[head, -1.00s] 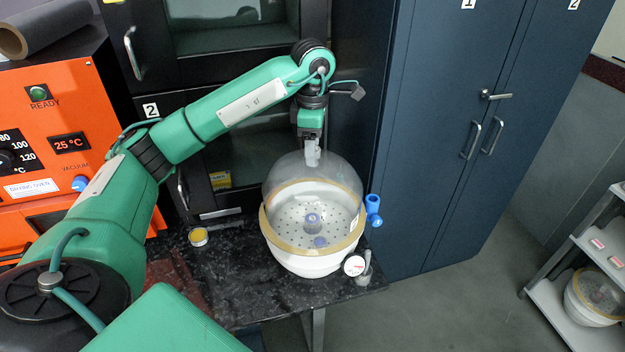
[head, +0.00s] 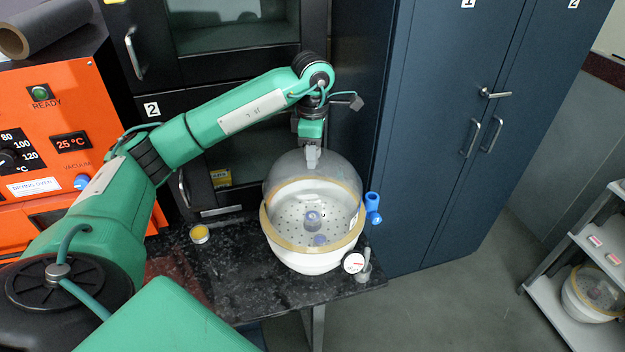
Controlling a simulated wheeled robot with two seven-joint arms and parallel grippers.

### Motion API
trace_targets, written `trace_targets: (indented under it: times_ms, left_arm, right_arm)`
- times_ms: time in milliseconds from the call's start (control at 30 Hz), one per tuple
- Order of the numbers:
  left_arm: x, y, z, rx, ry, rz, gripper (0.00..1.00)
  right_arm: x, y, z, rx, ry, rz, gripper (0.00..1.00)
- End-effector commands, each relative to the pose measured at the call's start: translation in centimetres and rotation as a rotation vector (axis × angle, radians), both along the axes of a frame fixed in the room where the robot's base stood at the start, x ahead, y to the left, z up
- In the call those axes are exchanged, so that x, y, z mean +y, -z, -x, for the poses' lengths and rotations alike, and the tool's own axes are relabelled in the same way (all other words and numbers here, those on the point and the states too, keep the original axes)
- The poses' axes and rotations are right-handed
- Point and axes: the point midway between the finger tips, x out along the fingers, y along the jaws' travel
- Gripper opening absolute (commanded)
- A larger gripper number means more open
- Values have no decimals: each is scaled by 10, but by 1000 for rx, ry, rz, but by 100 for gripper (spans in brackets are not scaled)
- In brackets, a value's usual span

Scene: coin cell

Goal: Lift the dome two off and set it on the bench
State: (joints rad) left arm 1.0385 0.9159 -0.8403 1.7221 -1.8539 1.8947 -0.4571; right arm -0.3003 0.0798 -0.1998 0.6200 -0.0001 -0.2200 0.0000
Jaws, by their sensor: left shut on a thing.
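The clear dome (head: 290,170) sits on the white desiccator bowl (head: 312,262) at the right part of the dark bench. Through the dome show a perforated plate and small vessels inside. My left gripper (head: 312,163) points straight down at the dome's top and is shut on its knob, which the fingers mostly hide. My right gripper is not in view.
The black speckled bench (head: 240,280) has free room left of and in front of the bowl. A small yellow-topped jar (head: 199,234), blue valve (head: 373,209) and round gauge (head: 354,263) are nearby. An orange oven (head: 50,150) stands left; another desiccator (head: 595,290) sits on a shelf.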

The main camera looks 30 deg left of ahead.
Motion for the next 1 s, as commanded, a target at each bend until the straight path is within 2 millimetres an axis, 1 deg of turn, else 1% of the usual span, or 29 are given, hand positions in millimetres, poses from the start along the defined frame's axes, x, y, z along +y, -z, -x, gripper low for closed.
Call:
trace_targets:
  times_ms: [267, 367, 467, 567, 667, 700, 1000]
  left_arm:
    - [0, -4, 0, -1, 0, 0, 0]
    - [0, -9, -1, -3, 0, 1, 0]
    - [0, -21, -1, -4, 0, 1, 0]
    - [0, -39, -1, -5, 0, 2, 0]
    - [0, -62, -1, -8, 0, 2, 0]
    - [0, -71, -1, -8, -1, -1, 0]
    - [0, -124, -1, -7, -2, 0, 0]
  right_arm:
    - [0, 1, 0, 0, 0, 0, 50]
    - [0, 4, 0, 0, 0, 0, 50]
    - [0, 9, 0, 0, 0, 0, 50]
    - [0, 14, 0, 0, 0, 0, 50]
    - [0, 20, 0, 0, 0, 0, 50]
    - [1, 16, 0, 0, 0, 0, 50]
    - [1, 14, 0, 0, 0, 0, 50]
